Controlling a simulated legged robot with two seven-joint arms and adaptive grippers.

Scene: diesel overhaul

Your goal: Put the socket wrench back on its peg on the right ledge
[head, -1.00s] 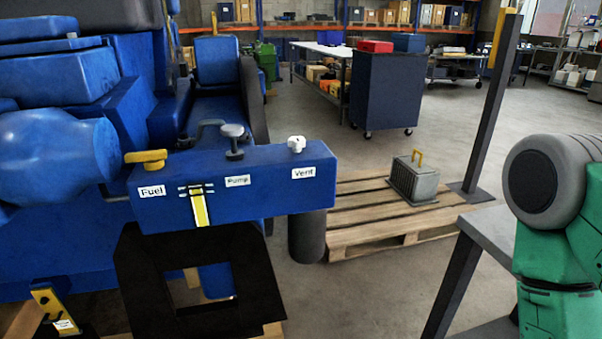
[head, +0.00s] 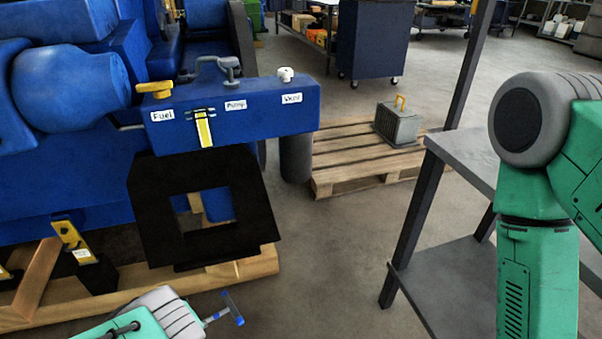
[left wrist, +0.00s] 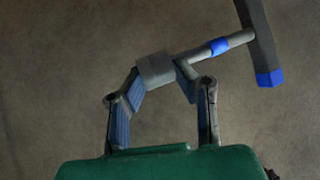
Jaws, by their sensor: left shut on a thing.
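The socket wrench shows in the left wrist view as a T-shaped tool with a grey cylindrical socket (left wrist: 155,69), a grey shaft with a blue band, and a dark crossbar (left wrist: 258,40) with a blue end. My left gripper (left wrist: 160,82) is shut on the wrench at its socket end, and the crossbar sticks out to the upper right. In the head view the blue-ended crossbar (head: 232,308) shows at the bottom, beside my left arm, in front of the engine stand. My right arm is at the right, but its gripper is out of view. I cannot make out the peg.
A blue beam (head: 235,113) labelled Fuel, Pump and Vent juts from the blue engine, above a black plate (head: 155,215) with a square opening. A grey table (head: 465,150) stands at the right. A pallet (head: 345,160) carries a grey box (head: 397,125). Bare floor lies between.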

